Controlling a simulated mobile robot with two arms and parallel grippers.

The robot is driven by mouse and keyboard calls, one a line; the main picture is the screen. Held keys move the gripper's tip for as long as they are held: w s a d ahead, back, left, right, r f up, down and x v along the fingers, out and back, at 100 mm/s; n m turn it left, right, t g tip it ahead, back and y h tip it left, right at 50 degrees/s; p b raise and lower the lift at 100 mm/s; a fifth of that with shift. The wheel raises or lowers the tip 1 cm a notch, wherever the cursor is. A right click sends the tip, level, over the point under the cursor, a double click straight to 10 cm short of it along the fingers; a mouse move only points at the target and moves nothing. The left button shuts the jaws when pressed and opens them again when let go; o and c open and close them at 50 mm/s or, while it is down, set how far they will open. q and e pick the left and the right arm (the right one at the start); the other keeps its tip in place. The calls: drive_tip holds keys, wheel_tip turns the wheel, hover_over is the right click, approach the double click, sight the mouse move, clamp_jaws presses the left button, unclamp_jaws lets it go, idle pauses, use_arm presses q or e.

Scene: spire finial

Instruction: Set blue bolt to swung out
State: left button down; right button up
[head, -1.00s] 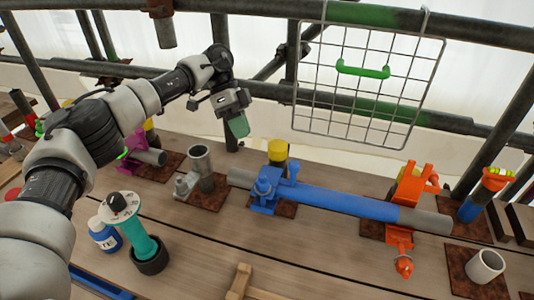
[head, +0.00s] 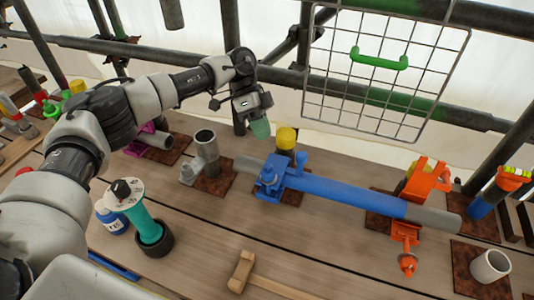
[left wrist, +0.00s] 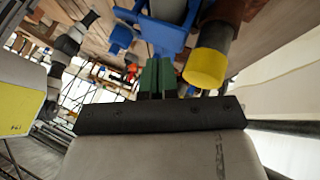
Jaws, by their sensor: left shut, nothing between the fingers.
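The blue clamp (head: 270,186) sits around a horizontal tube with a blue stretch (head: 345,196). A blue bolt-like part (head: 267,173) stands at its near left side; I cannot tell exactly how it is seated. A second blue peg (head: 301,161) rises on its right. My left gripper (head: 260,129) is above and behind the clamp, its green fingers shut and empty, apart from it. In the left wrist view, the closed green fingers (left wrist: 157,77) point toward the blue clamp (left wrist: 165,34), beside a yellow-capped post (left wrist: 206,66). My right gripper is out of view.
The yellow-capped post (head: 286,138) stands just behind the clamp. An orange clamp (head: 424,180) with a hanging bolt (head: 407,262) is at the right. A wire grid (head: 385,75) hangs behind. A grey upright tube (head: 205,150) and teal-handled tool (head: 144,222) stand left.

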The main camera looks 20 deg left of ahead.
sight(269, 180)
use_arm(q)
drive_tip(key=p+x, duration=0.1)
drive_tip(key=x, duration=0.2)
drive_tip(key=shift+s+d+f, duration=0.25)
drive_tip(key=s+p, duration=0.1)
drive_tip(key=s+d, duration=0.1)
drive_tip(key=shift+s+f+p, duration=0.2)
drive_tip(key=shift+s+p, duration=0.15)
drive_tip(key=shift+s+f, duration=0.1)
drive_tip(key=shift+s, duration=0.5)
drive_tip(key=shift+d, duration=0.1)
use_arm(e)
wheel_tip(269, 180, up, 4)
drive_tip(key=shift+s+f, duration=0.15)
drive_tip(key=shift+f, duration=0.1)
